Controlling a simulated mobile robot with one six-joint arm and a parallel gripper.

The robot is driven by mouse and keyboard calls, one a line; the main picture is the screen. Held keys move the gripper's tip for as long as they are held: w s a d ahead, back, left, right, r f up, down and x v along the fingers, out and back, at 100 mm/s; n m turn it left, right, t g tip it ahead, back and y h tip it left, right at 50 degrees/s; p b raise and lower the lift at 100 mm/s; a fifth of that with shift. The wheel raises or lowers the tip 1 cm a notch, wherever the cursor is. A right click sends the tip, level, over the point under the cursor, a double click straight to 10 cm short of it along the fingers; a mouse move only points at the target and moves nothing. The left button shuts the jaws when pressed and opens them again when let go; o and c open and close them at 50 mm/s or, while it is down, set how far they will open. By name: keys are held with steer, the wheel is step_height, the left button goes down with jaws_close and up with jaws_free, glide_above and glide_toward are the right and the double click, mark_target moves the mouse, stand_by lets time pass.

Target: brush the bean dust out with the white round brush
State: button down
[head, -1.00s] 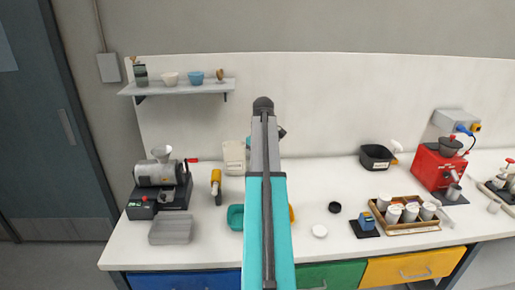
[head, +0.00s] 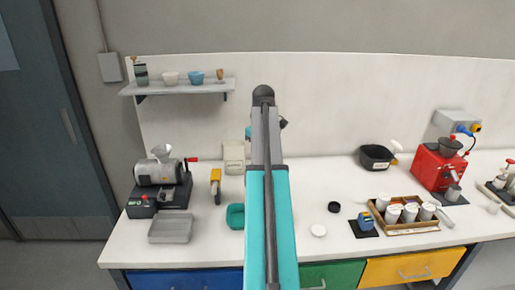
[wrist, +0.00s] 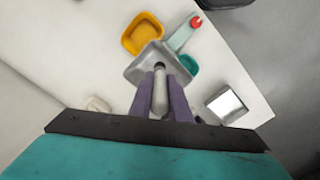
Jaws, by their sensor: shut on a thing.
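My gripper (wrist: 161,78) is in the wrist view, its two purple-grey fingers shut on a pale, slim, round-bodied thing with a dark tip. This looks like the white round brush (wrist: 159,98), held between the fingers and pointing away from the wrist. Behind its tip is a grey tray (wrist: 137,74); I cannot tell whether they touch. A teal part with a red knob (wrist: 196,22) is beside the tray. A yellow bin (wrist: 130,38) and a teal bin (wrist: 187,64) are close by. I make out no bean dust. In the head view my arm hides the gripper and brush.
In the head view, a grinder (head: 160,172), a grey tray (head: 171,230) and a teal bin (head: 236,216) stand left of my arm. A black bin (head: 376,158), a wooden tray (head: 410,228) and a red machine (head: 438,168) are right. A shelf (head: 180,87) hangs at back left.

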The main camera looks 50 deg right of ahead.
steer(key=shift+r, duration=1.65)
steer(key=shift+w+a+f, duration=0.1)
